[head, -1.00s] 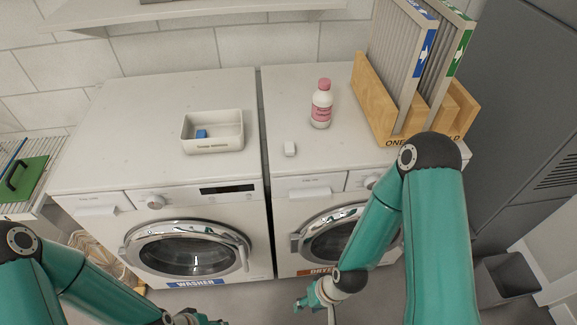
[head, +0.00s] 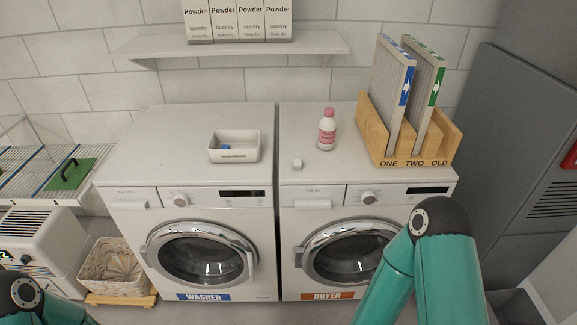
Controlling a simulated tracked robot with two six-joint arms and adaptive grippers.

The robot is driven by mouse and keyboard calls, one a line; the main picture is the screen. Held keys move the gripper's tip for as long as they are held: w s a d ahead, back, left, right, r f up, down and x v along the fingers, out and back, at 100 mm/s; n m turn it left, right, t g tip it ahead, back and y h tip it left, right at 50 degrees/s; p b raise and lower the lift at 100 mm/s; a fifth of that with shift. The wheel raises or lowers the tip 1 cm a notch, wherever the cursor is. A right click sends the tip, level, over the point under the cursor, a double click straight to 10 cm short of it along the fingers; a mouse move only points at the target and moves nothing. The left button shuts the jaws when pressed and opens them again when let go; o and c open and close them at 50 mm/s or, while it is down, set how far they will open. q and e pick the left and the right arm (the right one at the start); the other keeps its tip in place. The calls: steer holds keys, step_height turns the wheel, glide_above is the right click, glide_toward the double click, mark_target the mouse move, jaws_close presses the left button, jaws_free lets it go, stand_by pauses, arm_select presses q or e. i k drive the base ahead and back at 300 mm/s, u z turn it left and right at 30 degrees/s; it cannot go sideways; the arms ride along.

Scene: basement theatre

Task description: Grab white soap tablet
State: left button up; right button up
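A small white tablet (head: 297,163) lies on top of the dryer (head: 340,171), near its front left edge. A white tray (head: 234,158) with a small blue block (head: 225,147) in it stands on the washer (head: 180,171). A white bottle with a pink cap and label (head: 327,131) stands behind the tablet, to its right. My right arm reaches up at the lower right and my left arm shows at the lower left corner. Both grippers are below the picture, out of view.
A wooden rack (head: 412,160) with upright filter panels marked ONE, TWO, OLD stands on the dryer's right. Powder boxes (head: 237,22) sit on a wall shelf (head: 225,47). A wicker basket (head: 115,268) is left of the washer. The dryer top around the tablet is clear.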

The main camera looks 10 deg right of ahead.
mark_target(298, 161)
steer(key=u, duration=0.1)
steer(key=i, duration=1)
steer(key=z, duration=0.05)
